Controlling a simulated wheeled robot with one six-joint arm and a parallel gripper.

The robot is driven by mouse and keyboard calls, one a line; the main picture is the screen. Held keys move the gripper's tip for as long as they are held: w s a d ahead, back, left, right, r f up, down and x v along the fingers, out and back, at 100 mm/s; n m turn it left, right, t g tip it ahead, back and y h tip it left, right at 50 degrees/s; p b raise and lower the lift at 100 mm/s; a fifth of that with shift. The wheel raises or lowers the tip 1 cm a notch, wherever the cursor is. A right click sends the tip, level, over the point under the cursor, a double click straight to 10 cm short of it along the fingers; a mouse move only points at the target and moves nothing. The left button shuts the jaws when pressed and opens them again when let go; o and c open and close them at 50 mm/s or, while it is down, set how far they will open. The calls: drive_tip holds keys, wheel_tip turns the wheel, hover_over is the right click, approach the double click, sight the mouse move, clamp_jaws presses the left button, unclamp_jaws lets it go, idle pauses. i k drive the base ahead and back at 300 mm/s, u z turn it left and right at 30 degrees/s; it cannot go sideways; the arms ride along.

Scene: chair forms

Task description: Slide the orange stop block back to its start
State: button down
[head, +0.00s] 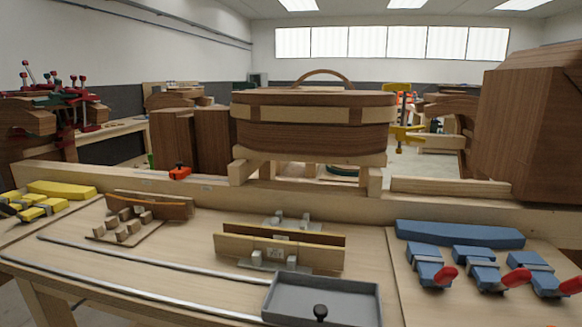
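The orange stop block (179,174) is small, with a dark knob on top. It sits on the long wooden rail (120,178) that runs along the back of the bench, left of the middle. Wooden blocks stand behind it, and a curved wooden piece in a holder (150,206) is in front of it, lower on the bench. The block's underside and how it meets the rail are too small to tell. My gripper is not in view.
A grey tray with a black knob (320,290) is at the front, beside metal rails (150,258). Upright boards (280,250) stand mid-bench. Blue clamps (480,268) lie right, yellow clamps (42,208) left. A large wooden form (315,122) rises behind the rail, right of the block.

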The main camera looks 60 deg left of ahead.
sight(179, 173)
drive_tip(key=u, duration=3.05)
drive_tip(key=k, duration=0.25)
drive_tip(key=u, duration=0.95)
drive_tip(key=k, duration=1.1)
drive_tip(key=u, duration=0.8)
drive_tip(key=i, duration=1.1)
drive_tip(key=z, duration=0.7)
drive_tip(key=i, duration=1.55)
drive_tip(key=z, duration=1.05)
